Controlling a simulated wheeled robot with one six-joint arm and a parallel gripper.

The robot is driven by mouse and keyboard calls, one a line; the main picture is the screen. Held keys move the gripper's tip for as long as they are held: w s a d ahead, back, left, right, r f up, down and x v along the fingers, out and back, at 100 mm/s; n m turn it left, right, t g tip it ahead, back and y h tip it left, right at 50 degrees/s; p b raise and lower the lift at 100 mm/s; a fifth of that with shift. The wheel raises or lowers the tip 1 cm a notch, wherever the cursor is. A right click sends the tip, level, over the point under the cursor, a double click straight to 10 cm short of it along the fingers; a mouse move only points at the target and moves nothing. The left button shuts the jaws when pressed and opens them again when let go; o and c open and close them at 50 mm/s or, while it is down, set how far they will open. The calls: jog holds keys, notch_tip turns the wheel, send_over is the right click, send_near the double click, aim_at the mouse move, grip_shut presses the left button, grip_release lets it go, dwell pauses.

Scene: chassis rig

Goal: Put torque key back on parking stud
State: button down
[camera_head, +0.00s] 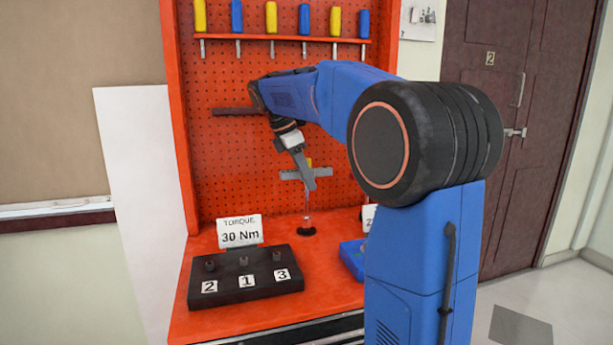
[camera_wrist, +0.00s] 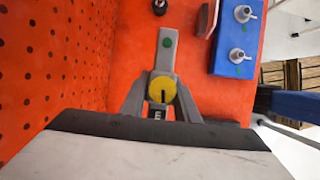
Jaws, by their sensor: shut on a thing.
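The torque key has a grey crossbar (camera_head: 292,175), a yellow cap and a thin shaft that points down, about upright. My gripper (camera_head: 309,184) is shut on it near the top. In the wrist view, the key's grey bar (camera_wrist: 166,45) with a green dot reaches away from the yellow cap, between the two grey fingers (camera_wrist: 162,106). Below the shaft is a round black base (camera_head: 306,231) on the orange bench, which may be the parking stud. The shaft's lower end is at or just above it; I cannot tell whether they touch. The wrist view hides the shaft.
A black block (camera_head: 246,284) with several studs and labels 2, 1, 3 stands front left, behind it a "30 Nm" sign (camera_head: 240,231). A blue block (camera_head: 352,257) is partly behind my arm; its studs show in the wrist view. A red pegboard (camera_head: 235,150) rises behind.

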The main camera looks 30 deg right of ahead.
jog(key=shift+f, duration=0.55)
dwell(0.4)
jog(key=c, duration=1.3)
grip_release()
jog(key=v, duration=1.7)
jog(key=shift+w+r, duration=0.1)
jog(key=shift+r, duration=0.1)
